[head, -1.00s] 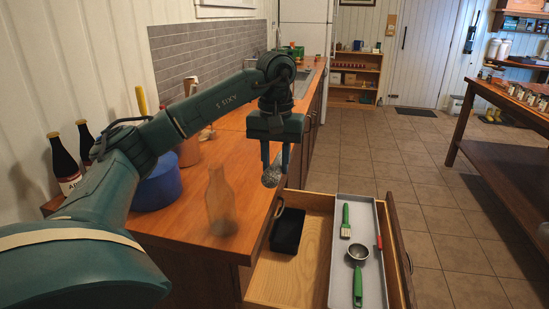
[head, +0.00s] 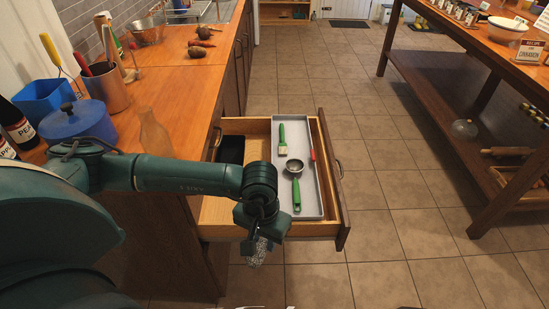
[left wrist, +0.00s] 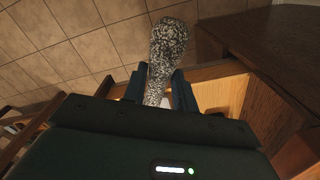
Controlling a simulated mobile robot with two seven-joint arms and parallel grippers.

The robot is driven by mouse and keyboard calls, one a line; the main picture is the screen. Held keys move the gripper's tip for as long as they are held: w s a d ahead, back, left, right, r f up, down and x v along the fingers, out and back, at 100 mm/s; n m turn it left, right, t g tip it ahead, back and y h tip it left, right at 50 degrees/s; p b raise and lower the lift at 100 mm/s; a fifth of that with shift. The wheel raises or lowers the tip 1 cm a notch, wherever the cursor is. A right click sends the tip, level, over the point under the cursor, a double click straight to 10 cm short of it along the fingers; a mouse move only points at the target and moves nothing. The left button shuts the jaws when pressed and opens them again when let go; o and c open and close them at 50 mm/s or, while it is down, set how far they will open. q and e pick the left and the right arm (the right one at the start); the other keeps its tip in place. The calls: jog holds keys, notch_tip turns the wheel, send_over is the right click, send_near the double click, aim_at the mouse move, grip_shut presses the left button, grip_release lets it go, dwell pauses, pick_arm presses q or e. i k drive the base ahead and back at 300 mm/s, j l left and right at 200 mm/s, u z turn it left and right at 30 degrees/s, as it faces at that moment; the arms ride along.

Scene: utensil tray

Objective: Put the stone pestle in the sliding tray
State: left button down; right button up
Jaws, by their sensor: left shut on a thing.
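My left gripper (head: 260,232) is shut on the speckled grey stone pestle (head: 258,252), which hangs below it at the near front of the open drawer. In the left wrist view the pestle (left wrist: 168,42) stands out between the two fingers (left wrist: 158,84), its thick rounded end away from the gripper. The grey sliding tray (head: 312,198) lies along the right side of the drawer. It holds a green-handled brush (head: 282,140), a metal scoop with a green handle (head: 296,185) and a thin red item (head: 312,154). My right gripper is not in view.
The wooden drawer (head: 215,211) is pulled out, with a black bin (head: 231,149) at its left. The counter at left holds a glass bottle (head: 154,133), a blue pot (head: 82,122) and a copper utensil holder (head: 108,88).

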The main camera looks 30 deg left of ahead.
aim_at(299, 142)
jog(key=i+l+u, duration=0.1)
jog(key=u, duration=1.05)
jog(key=i+l+u, duration=0.15)
jog(key=l+u, duration=0.2)
jog(key=i+l+u, duration=0.1)
jog(key=l+u, duration=0.65)
jog(key=l, duration=0.65)
jog(key=l+u, duration=0.15)
jog(key=l, duration=1.7)
jog(key=i+l, duration=0.4)
